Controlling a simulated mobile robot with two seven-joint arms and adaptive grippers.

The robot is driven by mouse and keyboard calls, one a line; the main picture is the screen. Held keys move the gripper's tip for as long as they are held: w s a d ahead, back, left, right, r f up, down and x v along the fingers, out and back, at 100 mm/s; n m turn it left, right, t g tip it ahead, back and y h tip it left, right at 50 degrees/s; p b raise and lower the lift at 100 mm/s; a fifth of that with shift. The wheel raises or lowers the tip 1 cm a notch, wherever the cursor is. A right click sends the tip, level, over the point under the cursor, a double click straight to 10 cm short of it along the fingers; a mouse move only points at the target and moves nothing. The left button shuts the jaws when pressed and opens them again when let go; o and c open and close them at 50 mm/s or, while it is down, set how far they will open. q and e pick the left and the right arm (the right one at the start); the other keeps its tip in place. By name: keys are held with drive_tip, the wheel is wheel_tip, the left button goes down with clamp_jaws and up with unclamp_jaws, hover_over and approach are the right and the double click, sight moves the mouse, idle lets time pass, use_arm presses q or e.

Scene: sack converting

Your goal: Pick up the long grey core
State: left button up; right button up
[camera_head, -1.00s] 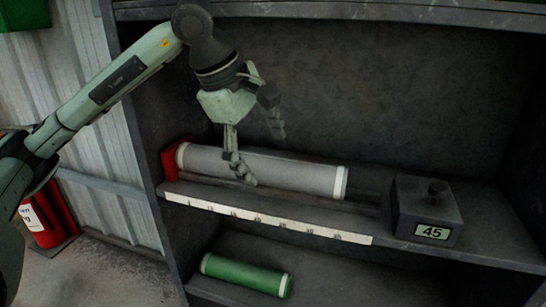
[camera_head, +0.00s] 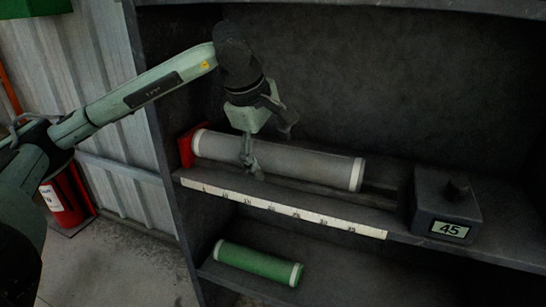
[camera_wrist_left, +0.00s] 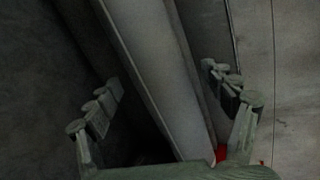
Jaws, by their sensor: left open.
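The long grey core (camera_head: 310,166), with white end bands, lies along the upper shelf, its left end at a red block (camera_head: 186,149). My left gripper (camera_head: 268,150) is open, low over the core left of its middle. One finger shows on the core's front side; the other is partly hidden behind it. In the left wrist view the grey core (camera_wrist_left: 158,65) runs diagonally between the two spread fingers of my left gripper (camera_wrist_left: 168,85). Gaps show on both sides, so the fingers look apart from it. My right gripper is not in view.
A dark box marked 45 (camera_head: 428,207) with a knob stands right of the core. A white scale strip (camera_head: 285,209) runs along the shelf's front edge. A green roll (camera_head: 258,263) lies on the lower shelf. A red extinguisher (camera_head: 64,203) stands at the left wall.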

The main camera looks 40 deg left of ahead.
use_arm(q)
drive_tip(key=c, duration=1.6)
drive_tip(key=shift+r, duration=0.1)
drive_tip(key=shift+c, duration=1.4)
